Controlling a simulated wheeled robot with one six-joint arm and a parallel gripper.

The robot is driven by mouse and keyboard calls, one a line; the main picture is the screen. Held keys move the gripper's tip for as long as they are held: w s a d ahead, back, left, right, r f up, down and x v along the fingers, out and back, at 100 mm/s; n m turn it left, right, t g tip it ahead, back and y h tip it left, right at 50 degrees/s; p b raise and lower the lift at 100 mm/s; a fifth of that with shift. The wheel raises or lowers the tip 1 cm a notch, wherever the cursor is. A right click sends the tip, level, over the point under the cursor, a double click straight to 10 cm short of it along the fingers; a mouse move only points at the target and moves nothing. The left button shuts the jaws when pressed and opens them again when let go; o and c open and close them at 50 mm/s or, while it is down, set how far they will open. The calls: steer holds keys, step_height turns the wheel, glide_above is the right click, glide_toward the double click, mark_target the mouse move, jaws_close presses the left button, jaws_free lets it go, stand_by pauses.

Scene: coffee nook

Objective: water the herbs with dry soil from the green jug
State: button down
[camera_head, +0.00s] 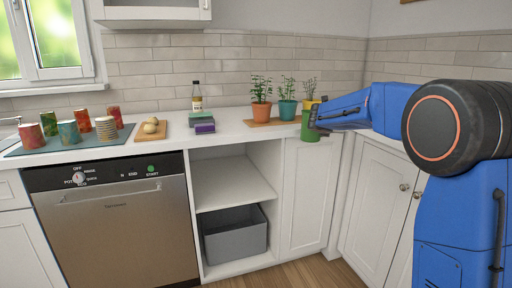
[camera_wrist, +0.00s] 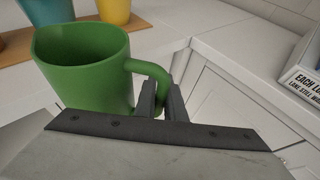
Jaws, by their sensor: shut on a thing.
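The green jug (camera_head: 309,127) is in my gripper (camera_head: 318,127), in front of the counter's edge near the corner. In the wrist view the jug (camera_wrist: 85,68) looks roughly upright, and my gripper (camera_wrist: 163,100) is shut on its handle. The inside of the jug is too dark to show any water. The soil in the pots cannot be made out.
A bottle (camera_head: 197,98), a green and a purple block (camera_head: 204,127), a small board with pale food (camera_head: 151,129) and several colourful cups on a mat (camera_head: 28,148) stand to the left. Below are a dishwasher (camera_head: 118,220) and a shelf with a grey bin (camera_head: 234,237).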

steer(key=s+d+f, duration=0.1)
steer(key=s+f, duration=0.3)
steer(key=f, duration=1.2)
steer(key=s+f, duration=0.3)
steer(key=f, duration=1.3)
steer(key=s+a+f+n+y, duration=0.1)
steer(key=s+a+f, duration=0.2)
steer(key=f, duration=0.6)
steer(key=s, duration=0.2)
steer(key=shift+s+a+n+t+y, duration=0.2)
steer(key=shift+s+n+t+y, duration=0.1)
steer(key=shift+y, duration=0.1)
steer(key=shift+w+d, duration=0.1)
steer(key=shift+d, duration=0.05)
